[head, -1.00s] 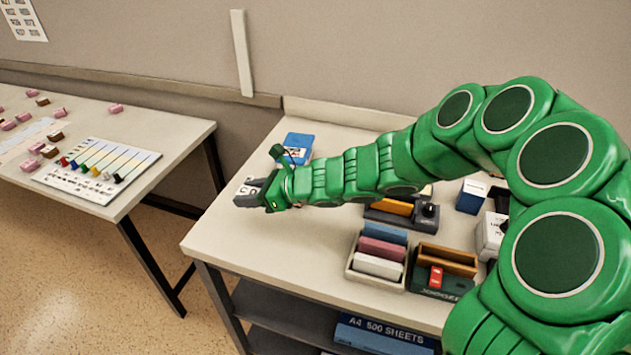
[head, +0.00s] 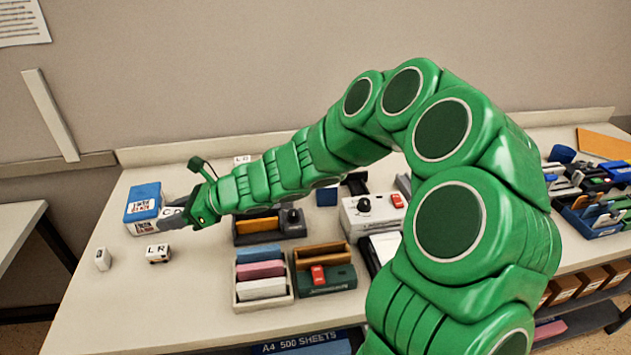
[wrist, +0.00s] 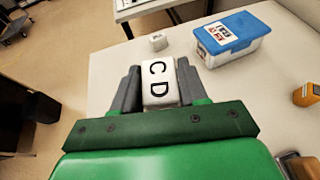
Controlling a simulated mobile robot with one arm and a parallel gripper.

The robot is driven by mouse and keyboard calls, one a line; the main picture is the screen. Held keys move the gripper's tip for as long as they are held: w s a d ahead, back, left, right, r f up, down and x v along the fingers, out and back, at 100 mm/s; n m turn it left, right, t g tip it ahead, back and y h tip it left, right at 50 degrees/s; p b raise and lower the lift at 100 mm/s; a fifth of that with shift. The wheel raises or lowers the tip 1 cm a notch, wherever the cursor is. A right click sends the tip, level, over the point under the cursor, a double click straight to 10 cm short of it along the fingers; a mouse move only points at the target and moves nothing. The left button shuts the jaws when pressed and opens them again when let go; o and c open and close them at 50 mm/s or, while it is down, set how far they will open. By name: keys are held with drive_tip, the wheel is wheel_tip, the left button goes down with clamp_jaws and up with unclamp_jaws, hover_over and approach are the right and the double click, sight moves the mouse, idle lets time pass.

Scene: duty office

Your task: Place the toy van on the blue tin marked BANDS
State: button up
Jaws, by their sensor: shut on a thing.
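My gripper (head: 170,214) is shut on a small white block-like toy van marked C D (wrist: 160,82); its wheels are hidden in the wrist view. The jaws grip its two sides, and it appears held over the left part of the table, near a blue-lidded box. A dark blue tin (head: 327,195) stands farther right, behind the black organiser; I cannot read any marking on it. A similar white van marked L R (head: 158,253) stands on the table in front of my gripper.
The blue-lidded box (head: 143,202) also shows in the wrist view (wrist: 232,38). A small white block (head: 103,259) stands at left. A black organiser (head: 270,226), a tray of coloured blocks (head: 262,290) and a white device (head: 372,214) crowd the middle. The front left tabletop is clear.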

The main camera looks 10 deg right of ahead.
drive_tip(key=w+d+r+m+t+h, duration=0.1)
drive_tip(key=d+r+m+t, duration=0.1)
drive_tip(key=d, duration=1)
drive_tip(key=w+d+r+m+t+h, duration=0.1)
drive_tip(key=d+r+m+t+h, duration=0.15)
drive_tip(key=d, duration=0.95)
drive_tip(key=w+d+r+m+t, duration=0.1)
drive_tip(key=d+r+m+t, duration=0.15)
drive_tip(key=d, duration=1.05)
hover_over(326, 191)
drive_tip(key=w, duration=0.1)
drive_tip(key=shift+h, duration=0.25)
drive_tip(key=f, duration=0.5)
drive_tip(key=d+f, duration=0.1)
drive_tip(key=f, duration=0.2)
drive_tip(key=shift+w+f, duration=0.1)
drive_tip(key=shift+f, duration=0.05)
drive_tip(key=shift+w+f, duration=0.8)
drive_tip(key=shift+f, duration=1.6)
drive_tip(key=shift+f, duration=0.1)
drive_tip(key=o, duration=1)
drive_tip(key=shift+o, duration=0.2)
